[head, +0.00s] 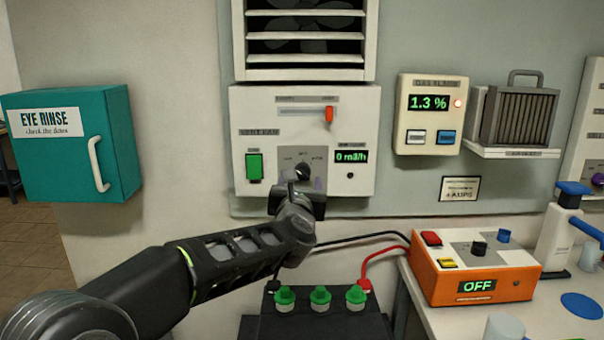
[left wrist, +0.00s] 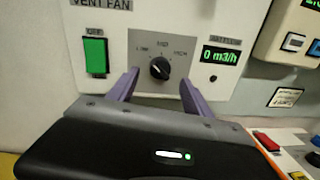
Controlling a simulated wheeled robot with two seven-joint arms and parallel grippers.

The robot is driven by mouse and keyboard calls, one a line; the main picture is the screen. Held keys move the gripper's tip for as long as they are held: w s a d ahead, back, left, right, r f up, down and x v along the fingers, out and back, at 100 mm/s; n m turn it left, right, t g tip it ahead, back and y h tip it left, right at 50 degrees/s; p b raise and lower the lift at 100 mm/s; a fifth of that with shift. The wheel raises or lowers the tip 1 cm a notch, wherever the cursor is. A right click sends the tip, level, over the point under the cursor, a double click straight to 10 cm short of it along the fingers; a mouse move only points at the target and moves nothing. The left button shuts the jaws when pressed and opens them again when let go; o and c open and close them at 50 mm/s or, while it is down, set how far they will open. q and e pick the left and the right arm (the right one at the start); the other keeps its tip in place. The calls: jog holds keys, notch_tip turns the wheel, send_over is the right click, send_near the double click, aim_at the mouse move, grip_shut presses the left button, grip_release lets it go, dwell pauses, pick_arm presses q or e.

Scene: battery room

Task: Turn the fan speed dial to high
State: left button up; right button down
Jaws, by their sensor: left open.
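The fan speed dial is a black knob (left wrist: 159,68) on the white vent fan panel (head: 357,105). In the left wrist view its white pointer mark is turned to the upper left, and labels for low and high sit to its left and right. In the head view the knob (head: 302,172) shows just above my left gripper (head: 300,190). My left gripper is open, its two purple fingers (left wrist: 157,90) apart below and either side of the dial, with nothing between them. I cannot tell whether they touch the panel. My right gripper is in neither view.
The panel has a green switch (head: 254,167), an orange slider (head: 329,114) and a display (head: 350,156) reading 0 m3/h. A teal eye rinse box (head: 120,150) is on the left. Below stand a black battery with green caps (head: 320,298) and an orange charger (head: 470,275) reading OFF.

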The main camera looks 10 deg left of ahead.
aim_at(302, 175)
pick_arm(q)
jog(key=w, duration=0.1)
jog(key=w+p, duration=0.1)
jog(key=w, duration=0.1)
jog(key=w+a, duration=0.1)
jog(key=w, duration=0.1)
grip_shut()
dwell(0.6)
